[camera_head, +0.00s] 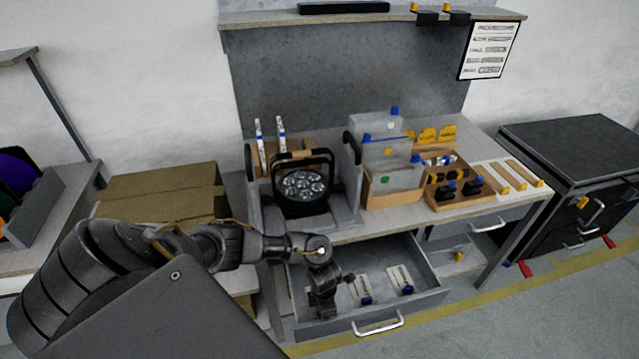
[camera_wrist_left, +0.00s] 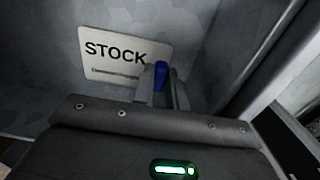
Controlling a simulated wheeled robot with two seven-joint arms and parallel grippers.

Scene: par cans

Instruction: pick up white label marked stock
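The white label marked STOCK (camera_wrist_left: 115,60) lies in the open drawer (camera_head: 430,291) under my left gripper. A blue tab (camera_wrist_left: 160,73) stands up at its lower right edge. My left gripper (camera_head: 325,308) reaches down into the left part of the drawer and hides most of this label in the head view. In the left wrist view, the narrow fingers (camera_wrist_left: 163,92) are close together on both sides of the blue tab and look shut on it. The label looks flat against the drawer floor. My right gripper is not in view.
Two more white labels with blue tabs, one in the middle (camera_head: 362,287) and one at right (camera_head: 401,278), lie in the drawer. The workbench (camera_head: 375,221) above holds a black par can (camera_head: 303,185), clear bins (camera_head: 385,152) and a wooden tray (camera_head: 455,200). The drawer walls stand close around my gripper.

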